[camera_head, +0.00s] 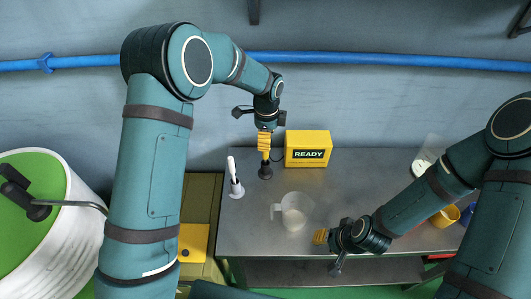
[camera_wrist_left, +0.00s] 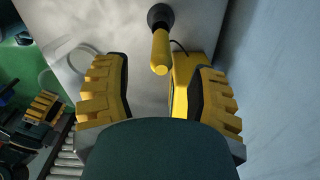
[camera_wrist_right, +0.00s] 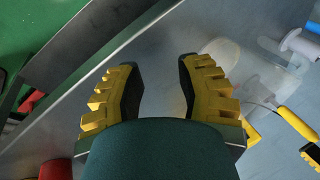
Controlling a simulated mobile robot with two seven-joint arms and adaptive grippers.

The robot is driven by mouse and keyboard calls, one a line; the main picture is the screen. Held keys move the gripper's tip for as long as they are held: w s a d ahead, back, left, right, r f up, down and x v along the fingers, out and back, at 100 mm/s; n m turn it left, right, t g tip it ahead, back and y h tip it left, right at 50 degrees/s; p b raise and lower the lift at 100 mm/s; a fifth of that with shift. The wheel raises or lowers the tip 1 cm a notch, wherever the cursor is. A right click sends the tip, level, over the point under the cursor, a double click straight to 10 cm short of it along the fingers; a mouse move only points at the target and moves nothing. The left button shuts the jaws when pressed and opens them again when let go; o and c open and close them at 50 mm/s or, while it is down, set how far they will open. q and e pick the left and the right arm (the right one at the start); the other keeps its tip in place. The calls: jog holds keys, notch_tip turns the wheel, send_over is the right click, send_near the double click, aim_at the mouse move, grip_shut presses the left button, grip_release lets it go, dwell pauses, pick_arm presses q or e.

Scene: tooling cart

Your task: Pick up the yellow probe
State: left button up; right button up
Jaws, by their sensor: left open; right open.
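The yellow probe (camera_wrist_left: 160,52) stands in a round black holder (camera_wrist_left: 160,15) on the metal cart top, handle toward the left wrist camera. In the head view the holder (camera_head: 265,172) shows beside the yellow READY box (camera_head: 307,157), with the probe partly hidden by my left gripper. My left gripper (camera_head: 264,143) is open and points down just above the probe. In the left wrist view the probe lies between its yellow fingers, with space on both sides; I see no contact. My right gripper (camera_head: 320,237) is open and empty, low near the cart's front edge.
A clear jug (camera_head: 293,213) stands between my grippers, and a white-handled tool (camera_head: 233,178) stands upright at the left. A round dial (camera_head: 420,167) and a yellow cup (camera_head: 447,216) are at the right. A blue pipe (camera_head: 380,60) runs along the wall behind.

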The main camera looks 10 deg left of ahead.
aim_at(265, 157)
pick_arm(q)
jog(key=shift+a+f, duration=0.1)
jog(key=shift+f, duration=2.6)
grip_shut()
